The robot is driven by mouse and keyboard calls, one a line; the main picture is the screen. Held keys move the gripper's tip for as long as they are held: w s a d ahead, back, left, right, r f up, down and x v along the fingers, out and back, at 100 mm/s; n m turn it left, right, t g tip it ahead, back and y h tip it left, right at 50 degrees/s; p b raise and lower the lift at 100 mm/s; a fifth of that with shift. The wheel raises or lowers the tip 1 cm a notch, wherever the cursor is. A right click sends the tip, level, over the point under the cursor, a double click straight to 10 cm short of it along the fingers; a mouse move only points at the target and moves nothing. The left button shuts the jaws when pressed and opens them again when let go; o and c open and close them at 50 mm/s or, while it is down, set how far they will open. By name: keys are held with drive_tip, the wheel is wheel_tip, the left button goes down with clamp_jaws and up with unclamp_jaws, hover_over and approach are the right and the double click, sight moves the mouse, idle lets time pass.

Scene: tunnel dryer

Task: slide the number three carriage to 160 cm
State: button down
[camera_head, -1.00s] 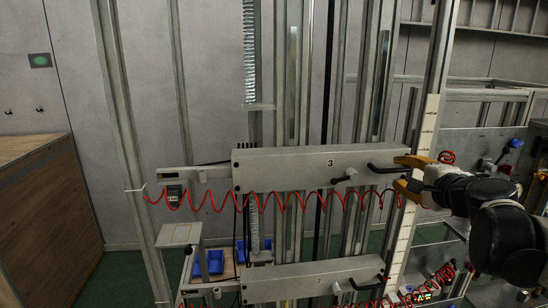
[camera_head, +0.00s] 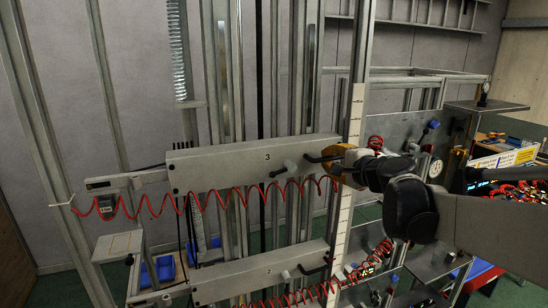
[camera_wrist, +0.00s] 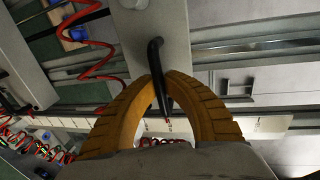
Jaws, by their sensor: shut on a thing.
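The number three carriage (camera_head: 230,170) is a long grey beam marked "3", across the upright rails in the head view. A black bar handle (camera_head: 312,158) is on its right end, with a small clamp knob (camera_head: 278,172) just left of it. My gripper (camera_head: 340,163) is shut on this handle. The wrist view shows the yellow fingers (camera_wrist: 162,82) closed around the black handle (camera_wrist: 156,60), with the carriage's grey end (camera_wrist: 155,25) beyond. A pale upright scale (camera_head: 339,238) stands by the carriage's right end; its figures are too small to read.
A second, similar carriage (camera_head: 230,283) sits lower on the rails. A red coiled hose (camera_head: 240,200) hangs in front of the upper carriage. Blue bins (camera_head: 165,268) are low behind.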

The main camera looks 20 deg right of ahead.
wheel_tip(320, 180, down, 10)
drive_tip(key=b, duration=0.8)
drive_tip(key=shift+s+f, duration=0.15)
drive_tip(key=shift+s, duration=0.05)
drive_tip(key=c, duration=1.5)
unclamp_jaws()
drive_tip(key=shift+w, duration=0.1)
drive_tip(key=shift+o, duration=0.2)
drive_tip(key=v, duration=1.2)
